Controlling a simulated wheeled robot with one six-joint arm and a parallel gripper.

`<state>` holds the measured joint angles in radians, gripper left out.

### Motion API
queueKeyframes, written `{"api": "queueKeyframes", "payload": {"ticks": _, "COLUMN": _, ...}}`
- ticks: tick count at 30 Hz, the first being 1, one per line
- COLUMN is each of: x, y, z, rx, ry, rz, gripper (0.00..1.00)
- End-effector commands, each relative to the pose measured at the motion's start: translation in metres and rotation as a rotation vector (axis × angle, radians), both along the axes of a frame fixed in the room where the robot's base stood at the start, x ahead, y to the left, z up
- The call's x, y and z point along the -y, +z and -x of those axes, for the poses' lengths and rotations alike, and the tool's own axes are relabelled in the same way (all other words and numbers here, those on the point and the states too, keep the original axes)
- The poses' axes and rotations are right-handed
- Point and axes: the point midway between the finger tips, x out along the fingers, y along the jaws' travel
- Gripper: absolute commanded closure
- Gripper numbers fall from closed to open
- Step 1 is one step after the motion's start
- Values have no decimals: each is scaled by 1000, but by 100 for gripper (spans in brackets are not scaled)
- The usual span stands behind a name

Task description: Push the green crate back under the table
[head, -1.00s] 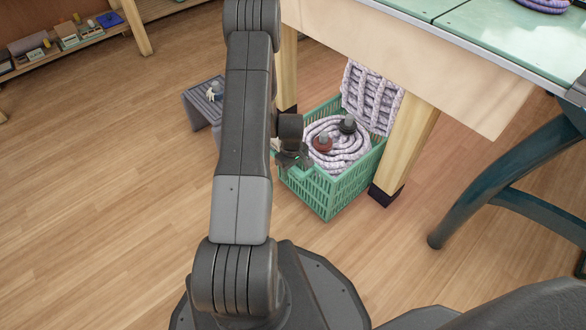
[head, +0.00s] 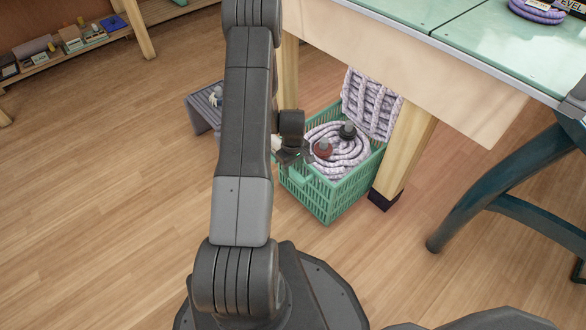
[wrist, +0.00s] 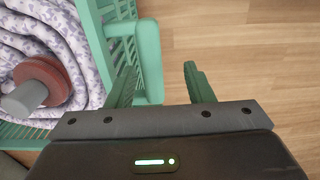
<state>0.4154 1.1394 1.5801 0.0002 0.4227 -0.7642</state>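The green crate (head: 330,200) stands on the floor, partly under the table (head: 430,75), its near corner sticking out between two wooden legs. It holds coiled pale rope (head: 350,160) with a red-based (head: 323,151) and a dark-based (head: 347,130) knobbed piece on top. My gripper (head: 292,155) is at the crate's near left side, just above its rim. In the wrist view my gripper (wrist: 160,68) has its fingers apart. The crate's green handle (wrist: 150,65) lies between them, close to the left finger; I cannot tell if they touch.
A table leg (head: 402,155) stands close to the crate's right side, and another leg (head: 288,80) is behind its left side. A small grey stool (head: 204,108) is left of the crate. A dark teal curved frame (head: 490,190) stands at right.

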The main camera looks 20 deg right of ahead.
Motion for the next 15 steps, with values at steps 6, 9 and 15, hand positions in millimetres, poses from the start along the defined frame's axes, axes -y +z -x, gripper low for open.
{"api": "queueKeyframes", "payload": {"ticks": 6, "x": 0, "y": 18, "z": 0, "rx": 1, "ry": 0, "rz": 1, "gripper": 53}}
{"api": "queueKeyframes", "payload": {"ticks": 9, "x": 0, "y": 25, "z": 0, "rx": 1, "ry": 0, "rz": 1, "gripper": 53}}
{"api": "queueKeyframes", "payload": {"ticks": 15, "x": 0, "y": 39, "z": 0, "rx": 0, "ry": 0, "rz": 0, "gripper": 53}}
